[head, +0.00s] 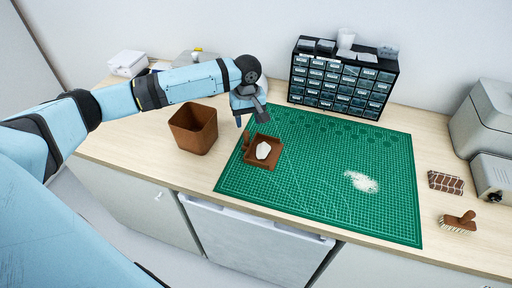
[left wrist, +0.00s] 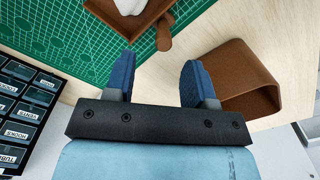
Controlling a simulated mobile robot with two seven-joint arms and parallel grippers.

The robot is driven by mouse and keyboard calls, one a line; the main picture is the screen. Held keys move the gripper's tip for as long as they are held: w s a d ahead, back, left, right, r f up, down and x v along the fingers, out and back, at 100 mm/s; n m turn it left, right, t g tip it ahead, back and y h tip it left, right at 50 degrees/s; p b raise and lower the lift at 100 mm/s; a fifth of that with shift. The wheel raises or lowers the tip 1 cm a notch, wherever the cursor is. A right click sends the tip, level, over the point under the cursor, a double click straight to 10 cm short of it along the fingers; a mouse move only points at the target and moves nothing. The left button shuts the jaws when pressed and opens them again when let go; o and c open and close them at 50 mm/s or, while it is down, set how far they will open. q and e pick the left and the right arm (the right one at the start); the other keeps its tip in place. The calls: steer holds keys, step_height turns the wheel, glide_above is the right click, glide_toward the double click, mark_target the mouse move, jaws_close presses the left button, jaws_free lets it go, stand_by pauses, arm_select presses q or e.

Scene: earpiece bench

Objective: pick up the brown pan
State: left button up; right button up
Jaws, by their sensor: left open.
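The brown pan (head: 252,160) lies on the left part of the green cutting mat, with a white lump (head: 263,151) in it. Its short handle points up and to the left in the head view. My left gripper (head: 250,119) is open and empty, above the mat's back left corner and close to the handle. In the left wrist view the two blue fingertips (left wrist: 158,68) are apart, and the pan (left wrist: 106,22) is beyond them, with its handle (left wrist: 163,36) ahead of the gap. My right gripper is in neither view.
A brown open bin (head: 193,130) stands left of the pan, close to the gripper. A drawer cabinet (head: 343,80) stands at the back. White powder (head: 361,182) lies on the green mat (head: 320,205). A wooden brush (head: 458,222) and grey machines (head: 485,120) are at the right.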

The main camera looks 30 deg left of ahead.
mark_target(246, 132)
arm_select(q)
steer(key=f, duration=0.4)
steer(key=f+p, duration=0.1)
steer(key=f, duration=0.2)
steer(key=shift+a+f, duration=0.1)
steer(key=shift+a, duration=0.25)
steer(key=shift+s, duration=0.1)
jaws_close()
